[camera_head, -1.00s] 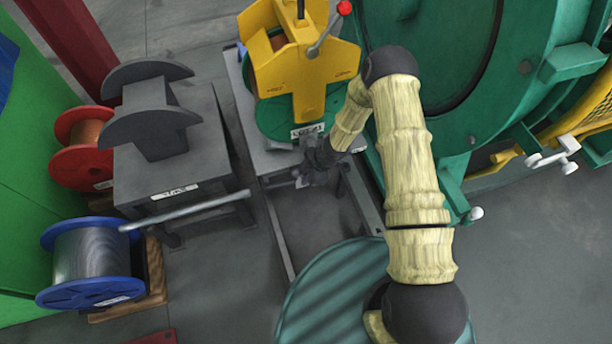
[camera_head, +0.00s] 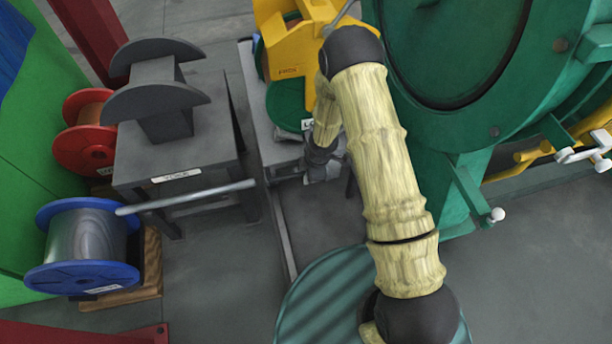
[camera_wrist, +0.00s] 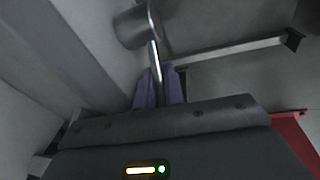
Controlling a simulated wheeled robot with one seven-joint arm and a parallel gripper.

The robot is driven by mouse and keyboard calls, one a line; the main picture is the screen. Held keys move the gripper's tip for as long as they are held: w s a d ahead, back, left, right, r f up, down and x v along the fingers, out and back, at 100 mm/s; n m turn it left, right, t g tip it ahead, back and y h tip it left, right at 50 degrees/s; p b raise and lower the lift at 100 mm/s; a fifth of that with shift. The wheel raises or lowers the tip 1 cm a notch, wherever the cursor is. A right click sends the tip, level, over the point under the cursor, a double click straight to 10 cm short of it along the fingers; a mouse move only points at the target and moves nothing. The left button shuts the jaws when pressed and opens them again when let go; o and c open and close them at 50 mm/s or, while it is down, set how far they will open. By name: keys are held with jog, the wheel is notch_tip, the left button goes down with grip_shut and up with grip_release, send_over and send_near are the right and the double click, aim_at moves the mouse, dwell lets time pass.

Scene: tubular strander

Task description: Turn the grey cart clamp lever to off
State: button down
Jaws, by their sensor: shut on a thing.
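The grey lever (camera_wrist: 153,50) shows in the wrist view as a thin metal bar running up from between my fingers to a round metal hub (camera_wrist: 135,27). My gripper (camera_wrist: 158,90), with its purple fingers, is shut on the bar's lower end. In the head view my gripper (camera_head: 318,172) is low at the front of the grey cart (camera_head: 262,125). There the lever is too small and too covered by my wrist to make out.
A yellow frame (camera_head: 293,55) and a green spool (camera_head: 285,103) are on the cart. A grey table (camera_head: 215,125) with a grey yoke stands left of it, with a light metal bar (camera_head: 185,197) in front. Blue (camera_head: 85,280) and red spools are further left. A large green machine (camera_head: 480,130) stands right.

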jog(key=c, duration=1.8)
grip_release()
jog(key=shift+o, duration=0.2)
notch_tip(320, 180, up, 17)
jog(key=s+d+p, duration=0.2)
jog(key=p, duration=0.7)
jog(key=shift+s+d, duration=0.15)
jog(key=shift+d, duration=0.05)
jog(key=shift+c, duration=0.2)
